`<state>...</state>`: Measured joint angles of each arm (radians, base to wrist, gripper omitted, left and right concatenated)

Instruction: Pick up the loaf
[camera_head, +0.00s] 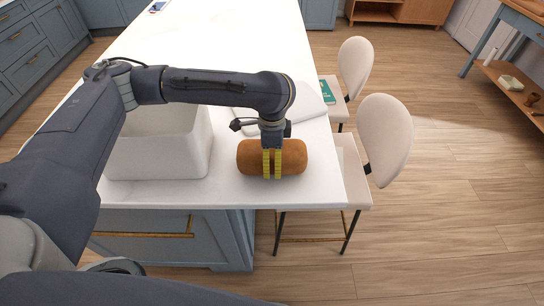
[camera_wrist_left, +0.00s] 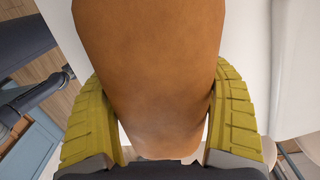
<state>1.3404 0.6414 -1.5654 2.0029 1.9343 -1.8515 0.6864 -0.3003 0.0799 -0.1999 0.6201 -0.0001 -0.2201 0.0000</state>
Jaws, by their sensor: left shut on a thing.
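The brown loaf (camera_head: 251,158) is near the front right corner of the white countertop in the head view. My left gripper (camera_head: 272,164) comes down on it from above, with its yellow fingers around the loaf's middle. In the left wrist view the loaf (camera_wrist_left: 150,65) fills the space between the two yellow fingers (camera_wrist_left: 158,118), which press on its sides. The gripper is shut on the loaf. I cannot tell whether the loaf rests on the counter or is slightly raised. My right gripper does not show.
A white box-like container (camera_head: 160,155) stands left of the loaf, under my left arm. Two pale chairs (camera_head: 386,140) stand along the counter's right edge.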

